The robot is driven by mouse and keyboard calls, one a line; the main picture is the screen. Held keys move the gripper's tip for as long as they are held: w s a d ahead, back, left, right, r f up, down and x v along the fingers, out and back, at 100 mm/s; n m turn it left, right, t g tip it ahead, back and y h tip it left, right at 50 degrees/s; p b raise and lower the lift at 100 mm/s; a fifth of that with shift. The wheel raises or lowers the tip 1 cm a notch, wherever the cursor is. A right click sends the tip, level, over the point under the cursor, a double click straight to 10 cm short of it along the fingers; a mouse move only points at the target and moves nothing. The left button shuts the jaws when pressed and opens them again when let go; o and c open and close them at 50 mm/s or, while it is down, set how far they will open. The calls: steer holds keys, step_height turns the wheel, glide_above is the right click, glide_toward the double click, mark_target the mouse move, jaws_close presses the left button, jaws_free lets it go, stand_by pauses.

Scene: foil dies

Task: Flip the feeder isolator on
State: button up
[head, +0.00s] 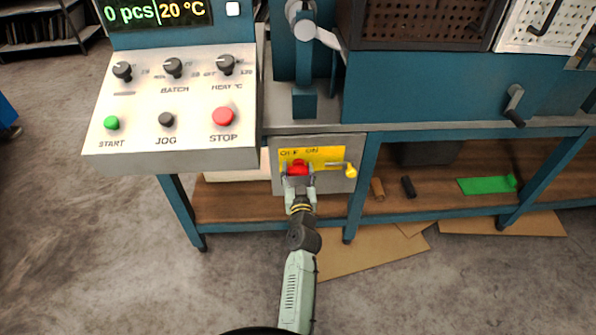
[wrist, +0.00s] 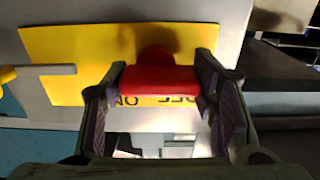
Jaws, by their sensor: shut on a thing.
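The feeder isolator is a red handle (head: 298,168) on a yellow plate (head: 325,155) marked with OFF and ON lettering. The plate is on a grey box (head: 350,184) below the machine. My gripper (head: 299,180) is at the red handle, its fingers on either side of it. In the wrist view the red handle (wrist: 160,79) lies between the two fingers (wrist: 161,100), which are shut on it. The wrist view shows part of the lettering below the handle; the gripper hides some of the plate.
A yellow-knobbed lever (head: 350,170) sticks out at the right of the plate. The control panel (head: 175,140) with knobs and buttons overhangs at upper left. A table leg (head: 361,190) stands just right of the box.

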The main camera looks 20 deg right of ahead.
steer(key=shift+m, duration=0.3)
steer(key=m, duration=0.3)
steer(key=shift+r+m, duration=0.1)
steer(key=shift+m, duration=0.2)
steer(key=m, duration=0.4)
steer(key=shift+r+m, duration=0.1)
steer(key=shift+m, duration=0.2)
steer(key=m+p, duration=0.1)
steer(key=m, duration=0.3)
steer(key=shift+d+m, duration=0.15)
steer(key=shift+m, duration=0.15)
steer(key=shift+d+m+p, duration=0.1)
steer(key=shift+m+p, duration=0.4)
steer(key=shift+m, duration=1.7)
steer(key=o, duration=1.2)
steer(key=shift+c, duration=0.2)
